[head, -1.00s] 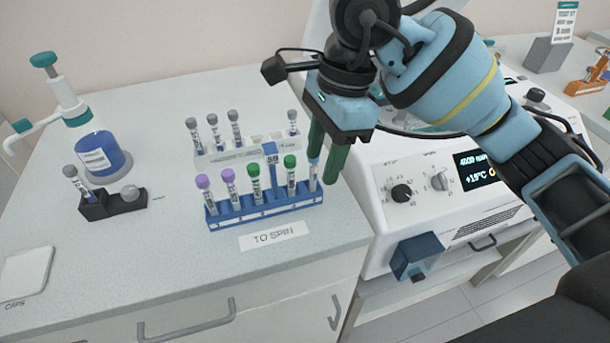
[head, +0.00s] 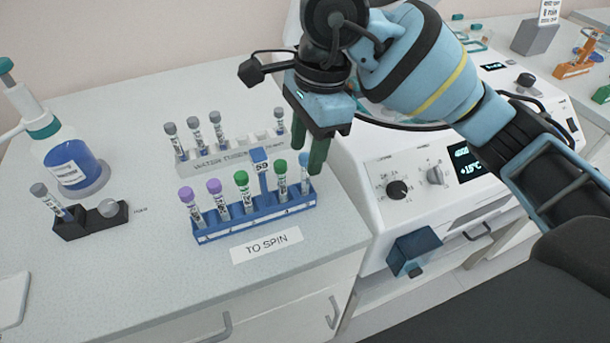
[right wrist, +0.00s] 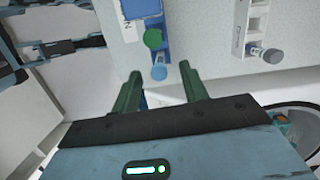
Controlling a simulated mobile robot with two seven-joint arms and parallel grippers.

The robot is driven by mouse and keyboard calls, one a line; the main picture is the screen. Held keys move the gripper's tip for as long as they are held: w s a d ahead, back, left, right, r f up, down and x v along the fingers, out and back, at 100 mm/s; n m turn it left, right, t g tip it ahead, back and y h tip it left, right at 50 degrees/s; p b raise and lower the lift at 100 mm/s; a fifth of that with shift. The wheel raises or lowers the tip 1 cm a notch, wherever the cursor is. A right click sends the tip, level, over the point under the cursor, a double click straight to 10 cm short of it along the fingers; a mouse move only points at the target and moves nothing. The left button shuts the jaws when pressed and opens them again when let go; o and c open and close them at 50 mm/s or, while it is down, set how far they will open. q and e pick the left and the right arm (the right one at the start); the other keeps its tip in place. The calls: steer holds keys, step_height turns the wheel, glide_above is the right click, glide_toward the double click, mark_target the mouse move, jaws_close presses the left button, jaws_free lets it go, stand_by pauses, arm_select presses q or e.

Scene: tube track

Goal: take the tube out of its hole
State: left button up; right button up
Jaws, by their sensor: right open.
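A blue rack (head: 255,224) labelled TO SPIN holds a row of upright tubes with purple, green and light-blue caps. The light-blue-capped tube (head: 304,177) stands in the hole at its right end. My right gripper (head: 308,158) is open and empty, with its green fingers pointing down at that tube. In the right wrist view, the light-blue cap (right wrist: 159,73) shows between the spread fingertips, and I cannot tell how far below them it is. A green-capped tube (right wrist: 152,39) stands close beside it. My left gripper is not in view.
A white rack (head: 228,155) with several grey-capped tubes stands behind. A dark holder (head: 95,220) with one tube and a blue bottle (head: 75,165) are at left. A white machine (head: 390,230) with knobs stands at right.

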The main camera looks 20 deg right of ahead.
mark_target(304, 170)
steer(key=shift+s+a+f, duration=0.1)
steer(key=shift+a+f, duration=0.05)
steer(key=shift+f, duration=1.15)
steer(key=shift+a+f, duration=0.15)
steer(key=shift+f, duration=1.1)
steer(key=shift+c, duration=0.3)
steer(key=c, duration=0.8)
steer(key=shift+r, duration=0.15)
step_height(304, 170, up, 10)
steer(key=shift+f+p, duration=0.1)
steer(key=shift+p, duration=0.2)
